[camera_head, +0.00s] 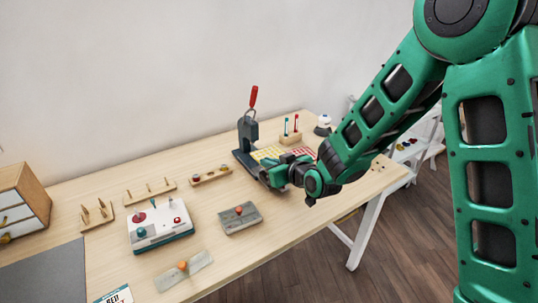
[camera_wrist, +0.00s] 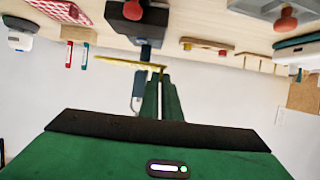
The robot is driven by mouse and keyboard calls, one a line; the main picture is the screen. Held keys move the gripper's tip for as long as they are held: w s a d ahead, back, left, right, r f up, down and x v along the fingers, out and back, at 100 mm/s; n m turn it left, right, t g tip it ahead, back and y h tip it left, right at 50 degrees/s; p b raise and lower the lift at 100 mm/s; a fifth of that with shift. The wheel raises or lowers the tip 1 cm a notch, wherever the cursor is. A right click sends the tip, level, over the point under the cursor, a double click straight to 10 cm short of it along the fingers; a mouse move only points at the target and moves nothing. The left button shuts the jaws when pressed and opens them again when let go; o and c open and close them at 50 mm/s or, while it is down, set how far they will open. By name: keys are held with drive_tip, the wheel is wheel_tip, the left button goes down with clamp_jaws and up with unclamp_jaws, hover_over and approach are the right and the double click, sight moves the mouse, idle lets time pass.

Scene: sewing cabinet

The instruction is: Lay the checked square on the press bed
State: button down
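A yellow checked square (camera_head: 266,153) shows beside the dark press (camera_head: 247,137), partly hidden by my gripper. In the wrist view the yellow square (camera_wrist: 128,61) is a thin strip, nearly edge-on, with one end at my fingertips. My gripper (camera_wrist: 161,76) appears shut on that edge; the fingers are close together. In the head view my gripper (camera_head: 272,177) is at the press's front right. The press (camera_wrist: 135,22) also shows at the top of the wrist view. I cannot tell whether the square touches the press bed.
A red checked square (camera_head: 304,152) lies right of the press. A wooden block (camera_head: 290,139) holds red and teal upright tools behind it. A small wooden rack (camera_head: 211,175), a grey box (camera_head: 240,218) and a white control box (camera_head: 158,228) stand to the left.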

drive_tip(key=shift+w+f, duration=0.15)
drive_tip(key=shift+f, duration=2)
drive_tip(key=shift+s, duration=0.2)
drive_tip(key=shift+f, duration=0.35)
idle(1.3)
drive_tip(key=c, duration=1.9)
unclamp_jaws()
